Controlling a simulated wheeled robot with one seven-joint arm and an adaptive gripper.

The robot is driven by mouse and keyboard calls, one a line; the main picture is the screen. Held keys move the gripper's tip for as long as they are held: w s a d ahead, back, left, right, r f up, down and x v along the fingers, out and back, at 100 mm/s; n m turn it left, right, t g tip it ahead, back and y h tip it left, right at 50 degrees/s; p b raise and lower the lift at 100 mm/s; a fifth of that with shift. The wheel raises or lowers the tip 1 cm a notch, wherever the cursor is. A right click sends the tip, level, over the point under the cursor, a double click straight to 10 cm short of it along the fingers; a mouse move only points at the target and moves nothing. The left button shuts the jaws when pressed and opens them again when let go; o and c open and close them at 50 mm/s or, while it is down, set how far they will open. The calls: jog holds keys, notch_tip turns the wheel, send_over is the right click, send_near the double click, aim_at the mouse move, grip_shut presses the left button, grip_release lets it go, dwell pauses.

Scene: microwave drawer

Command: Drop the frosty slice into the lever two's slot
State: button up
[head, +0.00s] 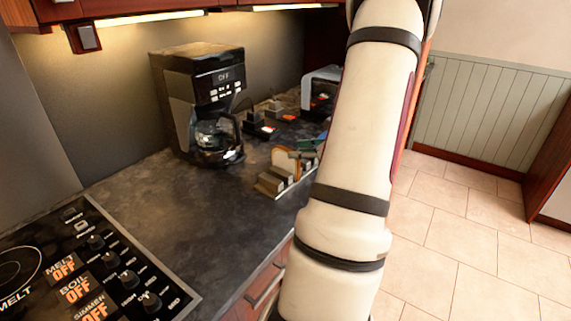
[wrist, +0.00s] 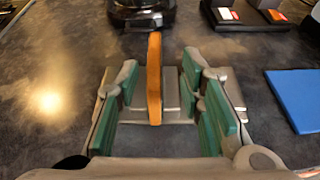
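A bread slice (head: 285,163) with a brown crust and pale face stands upright in a grey slotted rack (head: 268,187) on the counter. In the wrist view the slice (wrist: 154,80) shows edge-on between the two teal-padded fingers. My gripper (wrist: 160,75) is open around the slice, with a gap on each side, so neither finger touches it. In the head view my arm hides most of the gripper; a bit of teal finger shows beside the slice. A white and black appliance (head: 322,88), perhaps the toaster, stands farther back, partly hidden by my arm. I cannot make out its slots.
A coffee maker (head: 205,100) with a glass carafe stands behind the rack. Small black units with red and white labels (head: 262,128) sit right of it. A blue flat board (wrist: 296,98) lies right of the gripper. A cooktop (head: 90,270) fills the front left.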

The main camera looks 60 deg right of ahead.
aim_at(272, 153)
jog(key=shift+a+x, duration=0.15)
jog(key=shift+x, duration=1.3)
jog(key=shift+a+x, duration=0.15)
jog(key=shift+x, duration=1.25)
grip_shut()
